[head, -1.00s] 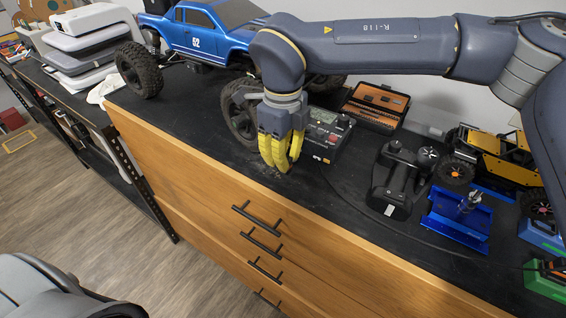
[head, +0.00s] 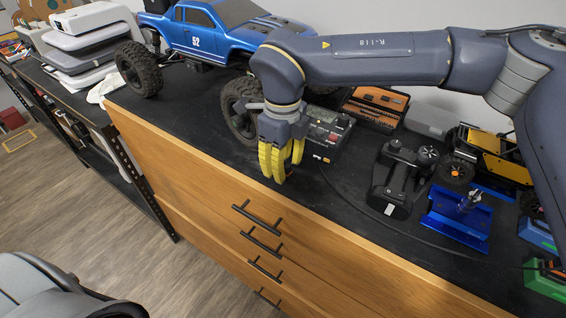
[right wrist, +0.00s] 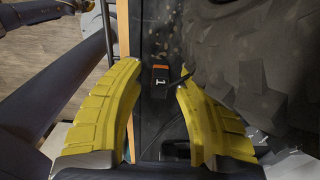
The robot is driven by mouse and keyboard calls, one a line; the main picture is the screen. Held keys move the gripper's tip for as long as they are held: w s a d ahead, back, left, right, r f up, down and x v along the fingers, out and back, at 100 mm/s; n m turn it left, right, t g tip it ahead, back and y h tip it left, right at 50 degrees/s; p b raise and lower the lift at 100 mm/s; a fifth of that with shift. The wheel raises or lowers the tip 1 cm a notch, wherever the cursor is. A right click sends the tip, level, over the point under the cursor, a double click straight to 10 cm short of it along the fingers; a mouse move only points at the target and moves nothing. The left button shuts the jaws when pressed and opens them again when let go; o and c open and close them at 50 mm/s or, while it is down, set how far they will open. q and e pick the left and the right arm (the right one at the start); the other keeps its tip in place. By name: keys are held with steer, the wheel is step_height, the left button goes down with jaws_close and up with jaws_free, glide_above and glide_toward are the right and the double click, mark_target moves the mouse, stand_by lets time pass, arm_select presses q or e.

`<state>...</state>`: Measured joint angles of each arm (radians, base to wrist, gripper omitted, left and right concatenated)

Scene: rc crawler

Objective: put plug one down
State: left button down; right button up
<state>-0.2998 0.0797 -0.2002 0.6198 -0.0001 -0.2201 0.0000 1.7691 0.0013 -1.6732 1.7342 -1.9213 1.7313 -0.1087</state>
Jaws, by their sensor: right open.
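Plug one (right wrist: 160,82) is a small black block with an orange end and a white "1". In the right wrist view it sits between the spread yellow fingers of my right gripper (right wrist: 157,100), with clear gaps on both sides. It appears to lie on the black bench top near the front edge, with a thin dark cable running off to the right. In the head view my right gripper (head: 281,165) points down over the front edge area, beside the truck's wheel, and hides the plug. My left gripper is not in view.
The blue truck (head: 205,35) with big tyres stands close behind my gripper. A control box (head: 328,132), an orange tool case (head: 375,107), a black device (head: 398,180) and a blue stand (head: 458,217) are to the right. Bare bench top lies along the front.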

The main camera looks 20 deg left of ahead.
steer(key=shift+r, duration=0.1)
step_height(320, 180, up, 12)
stand_by(0.5)
